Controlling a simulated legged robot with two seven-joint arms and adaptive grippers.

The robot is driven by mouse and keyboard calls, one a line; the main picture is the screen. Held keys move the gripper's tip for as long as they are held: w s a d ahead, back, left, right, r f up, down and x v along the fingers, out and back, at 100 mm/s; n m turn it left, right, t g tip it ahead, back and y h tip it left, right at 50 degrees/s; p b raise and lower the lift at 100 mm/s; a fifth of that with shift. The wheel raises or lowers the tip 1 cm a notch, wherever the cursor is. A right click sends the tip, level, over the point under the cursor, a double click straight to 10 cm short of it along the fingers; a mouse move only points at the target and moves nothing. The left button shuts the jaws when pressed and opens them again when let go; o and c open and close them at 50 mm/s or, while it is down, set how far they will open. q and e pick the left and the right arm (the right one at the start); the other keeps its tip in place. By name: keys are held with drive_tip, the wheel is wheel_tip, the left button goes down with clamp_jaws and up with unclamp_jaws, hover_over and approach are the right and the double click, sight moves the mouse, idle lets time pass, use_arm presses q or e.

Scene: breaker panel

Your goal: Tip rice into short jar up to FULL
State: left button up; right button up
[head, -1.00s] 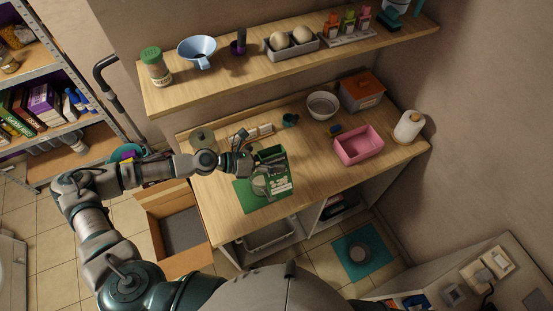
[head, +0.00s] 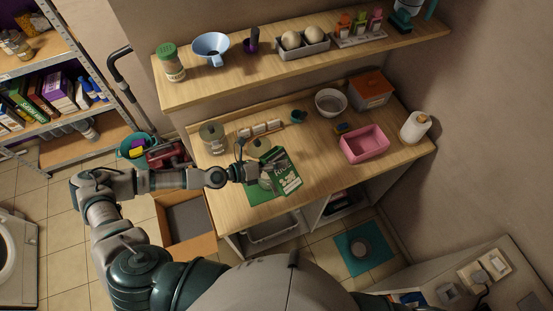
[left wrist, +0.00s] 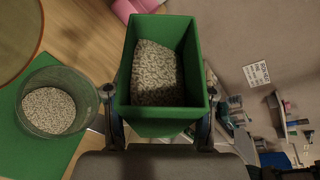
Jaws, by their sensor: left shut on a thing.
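My left gripper (head: 254,172) is shut on the green rice box (head: 286,176), with one finger on each side of it in the left wrist view (left wrist: 160,100). The box is open at the top and holds pale rice grains (left wrist: 157,72). It is tilted over the work surface in the head view. The clear short jar (left wrist: 49,105) stands on the green mat (left wrist: 18,150), beside the box, with rice in its lower part. In the head view the jar is partly hidden by gripper and box. I cannot read a FULL mark. My right gripper is out of view.
A tall jar (head: 213,138) and a small rack (head: 260,129) stand behind the mat. A pink bin (head: 364,145), a bowl (head: 330,103) and a paper roll (head: 415,127) are to the right. The shelf (head: 300,65) overhangs the back. The counter's front right is clear.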

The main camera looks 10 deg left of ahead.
use_arm(q)
drive_tip(key=shift+d+f+n+h, duration=0.1)
drive_tip(key=shift+f+n+h, duration=0.1)
drive_tip(key=shift+n+h, duration=0.1)
drive_tip(key=shift+a+f, duration=0.2)
drive_tip(key=shift+a, duration=0.05)
drive_tip(key=shift+s+f+n, duration=0.1)
drive_tip(key=shift+f+n, duration=0.35)
drive_tip(key=shift+n, duration=0.25)
drive_tip(key=shift+d+f+n+h+b, duration=0.1)
drive_tip(key=shift+f+n+h+b, duration=0.25)
drive_tip(key=shift+f+n+h, duration=0.05)
drive_tip(key=shift+f, duration=0.15)
drive_tip(key=shift+f+n+h+b, duration=0.2)
drive_tip(key=shift+n+h+b, duration=0.15)
drive_tip(key=shift+b, duration=0.9)
drive_tip(key=shift+r, duration=0.1)
